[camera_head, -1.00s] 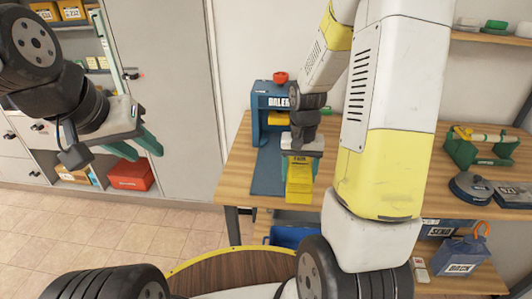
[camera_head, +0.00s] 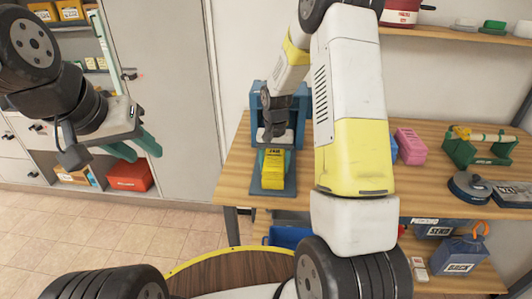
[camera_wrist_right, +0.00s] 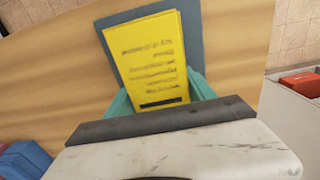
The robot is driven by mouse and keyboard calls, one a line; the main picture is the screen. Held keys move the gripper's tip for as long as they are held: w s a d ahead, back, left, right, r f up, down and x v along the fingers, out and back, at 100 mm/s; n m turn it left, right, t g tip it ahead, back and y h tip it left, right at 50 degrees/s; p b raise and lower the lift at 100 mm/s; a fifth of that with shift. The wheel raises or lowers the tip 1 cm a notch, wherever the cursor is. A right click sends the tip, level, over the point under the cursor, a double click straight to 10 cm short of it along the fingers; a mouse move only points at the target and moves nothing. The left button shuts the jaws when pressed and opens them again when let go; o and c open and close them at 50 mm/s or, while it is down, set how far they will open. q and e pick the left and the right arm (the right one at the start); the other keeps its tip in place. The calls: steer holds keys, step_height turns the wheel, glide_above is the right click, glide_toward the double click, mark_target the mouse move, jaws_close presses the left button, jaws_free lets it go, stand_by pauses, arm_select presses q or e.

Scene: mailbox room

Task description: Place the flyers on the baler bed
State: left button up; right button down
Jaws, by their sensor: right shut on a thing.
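The yellow flyers (camera_head: 272,168) are a stack held between the teal fingers of my right gripper (camera_head: 276,152). The stack also shows in the right wrist view (camera_wrist_right: 152,65), printed face visible. The baler (camera_head: 257,95) is a blue frame at the back left of the wooden table, partly hidden by my right arm. Its flat blue-grey bed (camera_head: 268,190) extends forward, with the flyers over it; whether they touch it I cannot tell. The bed's edge shows around the stack in the wrist view (camera_wrist_right: 118,48). My left gripper (camera_head: 138,150) is open and empty, away from the table.
A pink block (camera_head: 410,146) and a green caddy (camera_head: 480,150) stand right of my right arm on the table (camera_head: 440,200). Dark round and square items lie at the right. A blue bin (camera_head: 288,236) sits below. A cabinet and shelves stand at the left.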

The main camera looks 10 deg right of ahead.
steer(key=shift+c, duration=1.6)
jaws_free()
steer(key=shift+f, duration=0.1)
step_height(320, 180, up, 12)
steer(key=shift+r, duration=0.1)
steer(key=s+r+n+t, duration=0.1)
steer(key=s+r+t, duration=0.1)
steer(key=s+r, duration=0.3)
steer(key=s+a+r+n+t+y, duration=0.1)
steer(key=s+r, duration=0.4)
steer(key=s, duration=0.6)
steer(key=s+a+r+n+t+y, duration=0.1)
steer(key=s+r+t, duration=0.2)
steer(key=s, duration=0.5)
steer(key=shift+s+r+n, duration=0.15)
steer(key=shift+r+n, duration=0.25)
steer(key=shift+r, duration=0.5)
steer(key=shift+a, duration=0.1)
